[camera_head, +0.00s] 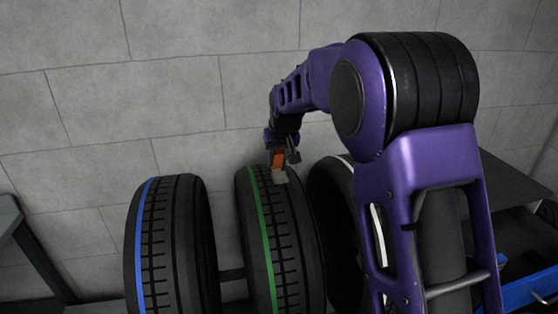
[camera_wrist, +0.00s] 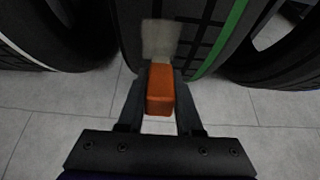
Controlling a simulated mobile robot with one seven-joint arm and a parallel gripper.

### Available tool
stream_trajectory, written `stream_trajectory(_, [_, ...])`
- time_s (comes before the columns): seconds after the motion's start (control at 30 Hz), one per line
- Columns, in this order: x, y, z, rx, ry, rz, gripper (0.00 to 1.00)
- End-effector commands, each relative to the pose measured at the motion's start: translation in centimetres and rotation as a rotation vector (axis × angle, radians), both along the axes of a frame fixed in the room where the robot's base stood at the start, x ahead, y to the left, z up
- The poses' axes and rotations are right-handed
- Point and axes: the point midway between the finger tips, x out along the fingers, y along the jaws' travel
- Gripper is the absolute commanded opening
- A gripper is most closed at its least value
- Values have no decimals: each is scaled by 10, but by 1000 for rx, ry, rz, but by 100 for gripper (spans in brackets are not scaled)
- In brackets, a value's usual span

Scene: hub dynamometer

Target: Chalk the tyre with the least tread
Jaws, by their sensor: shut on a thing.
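Three tyres stand upright in a row. The blue-striped tyre (camera_head: 170,245) is at the left, the green-striped tyre (camera_head: 285,245) in the middle, and the white-striped tyre (camera_head: 330,190) at the right, partly hidden behind my arm. My gripper (camera_head: 279,160) is shut on an orange block (camera_wrist: 160,90), at the top of the green-striped tyre. A pale patch (camera_wrist: 162,38) lies on that tyre's tread just beyond the block; it also shows in the head view (camera_head: 280,177). I cannot tell whether the block touches the tread.
A grey block wall (camera_head: 180,80) stands close behind the tyres. A dark bench edge (camera_head: 25,240) is at the far left. A dark surface (camera_head: 520,175) and a blue drawer (camera_head: 530,288) are at the right. A bar (camera_head: 232,274) runs between the tyres.

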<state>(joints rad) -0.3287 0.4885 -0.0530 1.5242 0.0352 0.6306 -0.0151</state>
Motion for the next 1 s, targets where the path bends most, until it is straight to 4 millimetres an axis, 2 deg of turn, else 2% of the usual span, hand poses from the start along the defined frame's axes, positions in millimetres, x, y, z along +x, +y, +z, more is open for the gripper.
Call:
stream_trajectory(0.37, [-1,11,-1,1,-1,0,0])
stream_trajectory(0.7, [-27,3,-2,1,-2,0,0])
stream_trajectory(1.0, [-38,0,-1,0,-1,0,0])
